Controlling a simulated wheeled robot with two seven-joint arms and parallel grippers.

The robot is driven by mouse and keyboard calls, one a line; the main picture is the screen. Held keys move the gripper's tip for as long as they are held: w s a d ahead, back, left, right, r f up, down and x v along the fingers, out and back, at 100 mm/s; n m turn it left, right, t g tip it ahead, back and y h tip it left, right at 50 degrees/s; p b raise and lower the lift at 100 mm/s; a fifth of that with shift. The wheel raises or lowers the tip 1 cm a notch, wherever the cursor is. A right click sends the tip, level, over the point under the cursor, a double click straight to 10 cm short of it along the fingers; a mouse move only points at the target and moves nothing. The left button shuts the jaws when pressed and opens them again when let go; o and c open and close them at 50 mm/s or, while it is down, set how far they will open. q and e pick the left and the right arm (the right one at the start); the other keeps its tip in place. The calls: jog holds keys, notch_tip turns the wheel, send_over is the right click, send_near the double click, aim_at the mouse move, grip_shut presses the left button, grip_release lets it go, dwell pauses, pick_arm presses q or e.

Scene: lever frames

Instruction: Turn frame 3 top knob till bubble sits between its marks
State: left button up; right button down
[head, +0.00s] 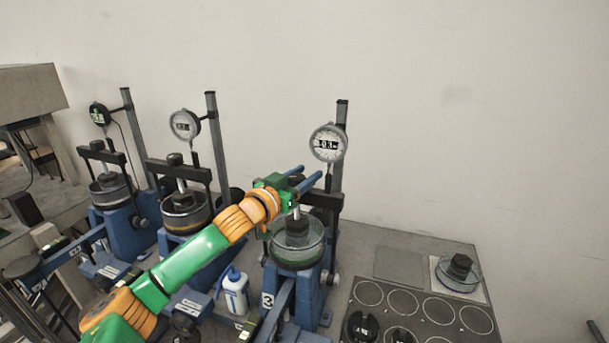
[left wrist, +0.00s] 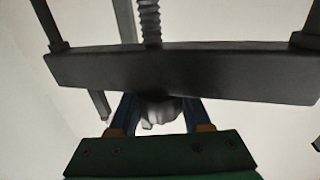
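Frame 3 is the rightmost blue lever frame, with its number label (head: 267,300), a clear round cell (head: 297,250) and a dark crossbar (head: 323,199). My left gripper (head: 308,176) is at the crossbar's height, below the dial gauge, with its two blue fingers apart. In the left wrist view the crossbar (left wrist: 180,72) spans the picture, with a threaded rod (left wrist: 150,22) above it. A pale lobed thing, perhaps the knob (left wrist: 160,112), shows between the fingers and is partly hidden by the crossbar; contact cannot be told. No bubble or marks can be made out. My right gripper is out of view.
The dial gauge (head: 328,143) on its post stands just above the gripper. Two similar frames stand to the left. A white bottle (head: 235,291) is below my arm. At right are a dark tray (head: 455,309) with round places and weights, and another cell (head: 458,272).

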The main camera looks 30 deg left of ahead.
pick_arm(q)
grip_shut()
jog(key=n+y+b, duration=0.2)
jog(key=y, duration=0.1)
jog(key=shift+a+f+y, duration=0.15)
jog(key=shift+a+y, duration=0.05)
jog(key=shift+y, duration=0.1)
jog(key=n+g+y+b, duration=0.1)
jog(key=n+y, duration=0.1)
jog(key=y, duration=0.1)
jog(key=a+n+g+y+b, duration=0.1)
jog(key=n+y, duration=0.1)
jog(key=shift+s+y, duration=0.2)
jog(key=shift+y, duration=0.2)
jog(key=shift+s+a+n+g+y+b, duration=0.15)
jog(key=shift+n+g+y+b, duration=0.25)
jog(key=shift+n+g+y, duration=0.2)
jog(key=shift+s+a+n+g+y+b, duration=0.15)
jog(key=shift+n+g+y+b, duration=0.3)
jog(key=shift+y, duration=0.25)
jog(key=shift+n+g+y, duration=0.3)
jog(key=shift+n+g, duration=0.05)
jog(key=shift+a+r+y, duration=0.1)
jog(key=shift+r+y, duration=0.1)
jog(key=shift+y, duration=0.1)
